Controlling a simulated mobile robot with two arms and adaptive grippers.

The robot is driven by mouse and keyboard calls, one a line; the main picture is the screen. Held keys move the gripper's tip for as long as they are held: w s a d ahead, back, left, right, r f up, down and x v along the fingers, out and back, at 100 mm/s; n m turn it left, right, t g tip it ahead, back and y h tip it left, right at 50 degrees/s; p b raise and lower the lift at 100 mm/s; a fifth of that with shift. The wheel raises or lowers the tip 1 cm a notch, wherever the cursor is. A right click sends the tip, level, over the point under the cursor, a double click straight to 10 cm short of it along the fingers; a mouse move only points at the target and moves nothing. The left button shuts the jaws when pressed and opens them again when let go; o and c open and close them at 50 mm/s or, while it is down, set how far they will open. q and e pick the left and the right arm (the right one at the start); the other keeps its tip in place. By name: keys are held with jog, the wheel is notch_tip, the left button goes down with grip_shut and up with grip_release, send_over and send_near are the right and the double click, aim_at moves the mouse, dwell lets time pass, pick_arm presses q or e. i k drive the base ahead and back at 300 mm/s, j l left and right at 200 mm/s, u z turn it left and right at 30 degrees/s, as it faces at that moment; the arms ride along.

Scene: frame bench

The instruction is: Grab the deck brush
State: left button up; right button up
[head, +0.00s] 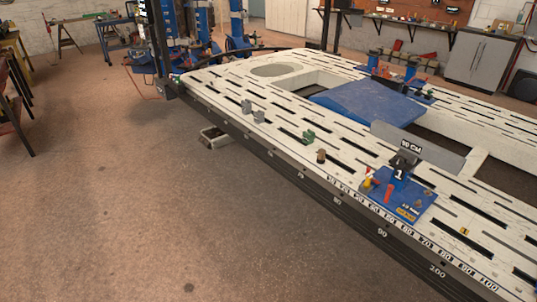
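I cannot make out a deck brush anywhere in the head view. Neither of my grippers shows, so their state is hidden. The large white slotted frame bench (235,88) runs from the middle left to the lower right. A blue plate (405,208) with a clamp marked 1 and small red and yellow parts sits on its near edge. A larger flat blue panel (365,103) lies farther back on the bench.
Open brown floor (110,200) fills the left and front. Small grey, green and brown fittings stand along the bench's near edge. A blue lift post (237,25) stands behind the bench. A grey cabinet (478,58) and wall shelf are at the back right. A workbench (12,85) is at left.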

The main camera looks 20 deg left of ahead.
aim_at(321, 158)
jog(key=u, duration=0.15)
jog(key=i+j+z, duration=0.2)
jog(key=i, duration=0.35)
jog(key=i+z, duration=0.25)
jog(key=i, duration=0.3)
jog(key=j, duration=0.1)
